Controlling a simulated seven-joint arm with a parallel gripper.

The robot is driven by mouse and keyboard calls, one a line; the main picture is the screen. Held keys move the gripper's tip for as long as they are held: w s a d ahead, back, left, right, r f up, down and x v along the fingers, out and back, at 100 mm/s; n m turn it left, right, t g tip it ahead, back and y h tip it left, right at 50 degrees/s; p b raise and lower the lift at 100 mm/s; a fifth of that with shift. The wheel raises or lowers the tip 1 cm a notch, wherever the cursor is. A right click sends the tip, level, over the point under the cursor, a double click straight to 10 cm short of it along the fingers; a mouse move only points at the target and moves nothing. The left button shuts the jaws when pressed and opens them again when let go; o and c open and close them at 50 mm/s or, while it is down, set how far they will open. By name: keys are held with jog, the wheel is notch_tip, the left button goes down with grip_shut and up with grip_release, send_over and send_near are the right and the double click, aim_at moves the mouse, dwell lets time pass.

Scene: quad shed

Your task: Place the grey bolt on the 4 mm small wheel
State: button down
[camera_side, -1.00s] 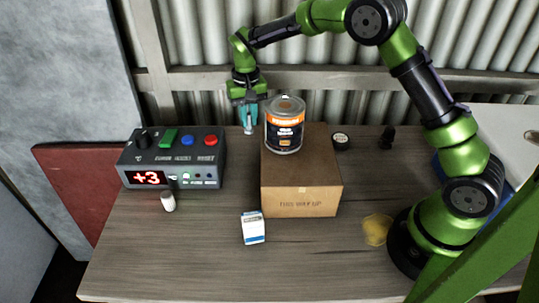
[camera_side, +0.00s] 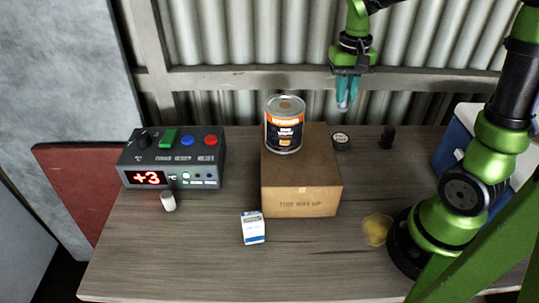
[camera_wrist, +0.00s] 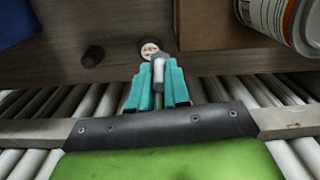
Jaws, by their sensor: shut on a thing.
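My gripper (camera_side: 347,93) has teal fingers and hangs pointing down at the back of the table, above the small wheel. In the wrist view, my gripper (camera_wrist: 160,88) is shut on the grey bolt (camera_wrist: 159,72), which sticks out past the fingertips. The small wheel (camera_side: 341,140) is a short dark disc with a pale, marked top, lying to the right of the cardboard box. In the wrist view, the wheel (camera_wrist: 149,49) shows just beyond the bolt's end and is partly covered by it. There is a gap between bolt and wheel in the side view.
The cardboard box (camera_side: 301,190) with a paint can (camera_side: 284,129) on top stands left of the wheel. A small black object (camera_side: 387,137) stands to its right. A control box (camera_side: 172,159), a white bottle (camera_side: 168,201) and a small carton (camera_side: 253,228) are farther left.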

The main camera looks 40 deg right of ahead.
jog(key=s+f, duration=0.3)
jog(key=s, duration=0.4)
send_over(341, 138)
jog(key=shift+n, duration=0.3)
jog(key=f, duration=0.5)
jog(key=shift+s+a+f, duration=0.1)
jog(key=shift+s+f, duration=0.15)
jog(key=shift+f, duration=0.05)
jog(key=shift+w+f, duration=0.2)
jog(key=shift+f, duration=0.7)
jog(key=shift+w+f, duration=0.15)
jog(key=shift+f, duration=0.75)
jog(key=shift+f, duration=0.1)
jog(key=shift+f, duration=0.1)
jog(key=c, duration=1.1)
grip_release()
